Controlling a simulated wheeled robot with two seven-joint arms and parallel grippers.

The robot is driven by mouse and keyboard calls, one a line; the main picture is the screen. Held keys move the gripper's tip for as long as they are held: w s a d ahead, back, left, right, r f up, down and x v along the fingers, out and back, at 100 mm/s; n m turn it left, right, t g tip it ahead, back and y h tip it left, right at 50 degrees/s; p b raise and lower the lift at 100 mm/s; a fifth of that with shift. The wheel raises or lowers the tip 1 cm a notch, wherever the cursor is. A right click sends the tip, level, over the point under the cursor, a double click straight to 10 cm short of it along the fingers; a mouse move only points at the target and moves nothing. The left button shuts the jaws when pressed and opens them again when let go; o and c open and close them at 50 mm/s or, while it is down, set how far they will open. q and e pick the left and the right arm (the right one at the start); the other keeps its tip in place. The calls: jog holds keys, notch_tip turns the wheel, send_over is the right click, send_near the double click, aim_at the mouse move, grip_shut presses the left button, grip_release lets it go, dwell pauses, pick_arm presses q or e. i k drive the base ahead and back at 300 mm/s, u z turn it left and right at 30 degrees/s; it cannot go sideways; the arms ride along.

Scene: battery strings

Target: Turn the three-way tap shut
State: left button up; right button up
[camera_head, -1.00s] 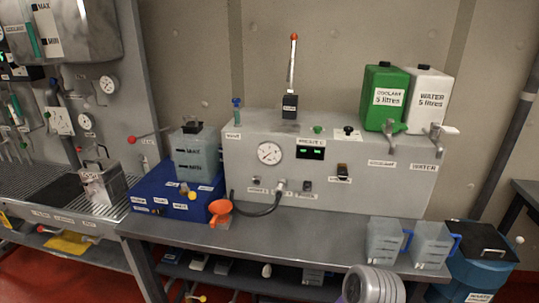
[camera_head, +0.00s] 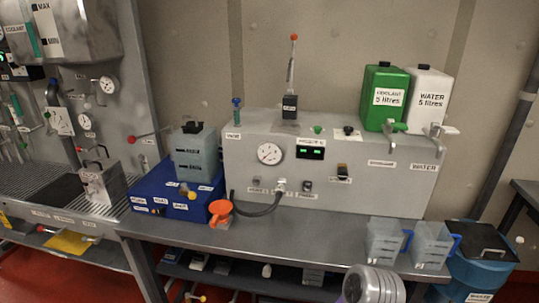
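A blue box (camera_head: 152,181) stands at the left end of the bench, with a clear tank (camera_head: 196,156) on top marked with levels. On its front right is a small tap with a yellow knob (camera_head: 191,195), with several small labels near it, too small to read surely. This looks like the three-way tap, but its setting cannot be told. An orange funnel-shaped piece (camera_head: 220,208) is just right of it. A grey rounded part of my own arm shows at the bottom right of centre, well away from the tap. Neither gripper's fingers are in view.
A grey console (camera_head: 330,180) with a gauge (camera_head: 269,153) fills the bench's back. A green coolant can (camera_head: 384,98) and white water can (camera_head: 427,99) stand on it. Two clear jugs (camera_head: 384,240) (camera_head: 431,244) stand front right. The bench front (camera_head: 290,235) is clear.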

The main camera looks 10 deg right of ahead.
aim_at(192, 195)
jog(key=k, duration=0.6)
jog(key=u, duration=0.85)
jog(key=i, duration=1.1)
jog(key=z, duration=0.3)
